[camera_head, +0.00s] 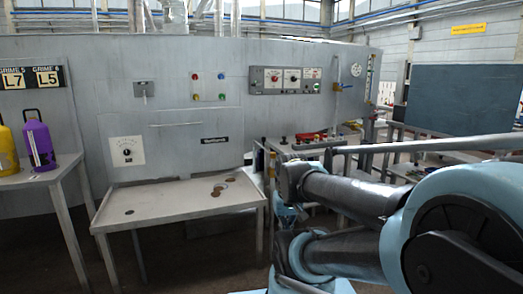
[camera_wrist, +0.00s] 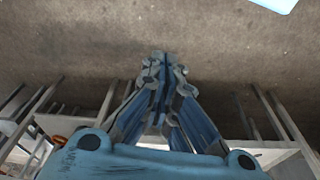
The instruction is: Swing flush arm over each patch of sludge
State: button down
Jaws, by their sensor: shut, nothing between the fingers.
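Brown sludge patches (camera_head: 217,190) lie on the right half of a pale sloped tray table (camera_head: 165,204) in the head view. A small dark round spot (camera_head: 129,212) is at its left; I cannot tell whether it is a drain or sludge. A small metal fitting (camera_head: 144,89) sits on the grey wall above the tray; I cannot tell which part is the flush arm. My gripper (camera_wrist: 165,62) shows in the wrist view with its fingers together and empty, above bare brown floor. In the head view my arm is at the right, apart from the sludge.
Yellow (camera_head: 7,153) and purple (camera_head: 38,143) bottles stand on a left side table (camera_head: 40,172). The grey wall carries a dial (camera_head: 127,151), coloured buttons (camera_head: 208,87) and a gauge panel (camera_head: 286,80). A cluttered bench (camera_head: 308,146) stands behind my arm. Table legs flank my gripper in the wrist view.

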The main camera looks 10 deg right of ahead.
aim_at(273, 155)
jog(key=u, duration=0.3)
jog(key=i, duration=1)
jog(key=z, duration=0.5)
